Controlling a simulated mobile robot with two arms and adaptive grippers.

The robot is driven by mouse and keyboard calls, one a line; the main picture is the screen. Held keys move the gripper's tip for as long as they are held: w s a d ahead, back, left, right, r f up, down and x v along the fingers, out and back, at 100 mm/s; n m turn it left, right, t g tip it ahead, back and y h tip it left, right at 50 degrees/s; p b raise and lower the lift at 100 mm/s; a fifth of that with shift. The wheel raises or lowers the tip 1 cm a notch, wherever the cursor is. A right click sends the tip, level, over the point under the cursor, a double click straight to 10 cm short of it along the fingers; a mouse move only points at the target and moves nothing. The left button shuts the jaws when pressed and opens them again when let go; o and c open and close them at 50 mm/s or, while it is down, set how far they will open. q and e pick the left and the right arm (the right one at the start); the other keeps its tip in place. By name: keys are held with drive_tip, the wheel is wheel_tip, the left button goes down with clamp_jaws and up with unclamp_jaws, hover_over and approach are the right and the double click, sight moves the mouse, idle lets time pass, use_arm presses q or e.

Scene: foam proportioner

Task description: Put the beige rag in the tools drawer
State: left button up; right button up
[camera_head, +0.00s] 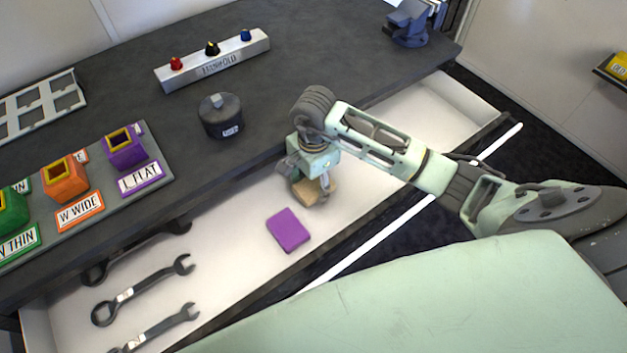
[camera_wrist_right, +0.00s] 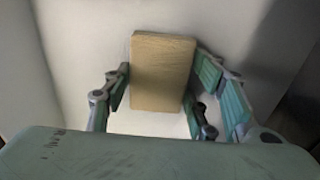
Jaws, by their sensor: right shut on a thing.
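The beige rag (camera_head: 318,190) is a small tan block-like cloth inside the open tools drawer (camera_head: 360,150). My right gripper (camera_head: 312,184) is over the drawer and shut on the rag. In the right wrist view the rag (camera_wrist_right: 162,72) sits between the two fingers (camera_wrist_right: 160,98), with the pale drawer floor behind it. I cannot tell whether the rag touches the floor. My left gripper is not in view.
In the drawer lie a purple block-like cloth (camera_head: 288,231) and several wrenches (camera_head: 142,289). The dark worktop above holds a manifold (camera_head: 213,62), a dark round pot (camera_head: 221,115), labelled colored blocks (camera_head: 65,180) and a vise (camera_head: 408,24).

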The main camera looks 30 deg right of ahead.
sight(314, 184)
drive_tip(key=shift+f, duration=0.2)
drive_tip(key=o, duration=0.8)
drive_tip(key=shift+r, duration=0.1)
drive_tip(key=shift+r, duration=0.25)
drive_tip(key=shift+w+r, duration=0.1)
drive_tip(key=shift+r, duration=0.25)
wheel_tip(314, 184, up, 11)
drive_tip(key=shift+r+b, duration=0.1)
drive_tip(key=shift+b, duration=0.9)
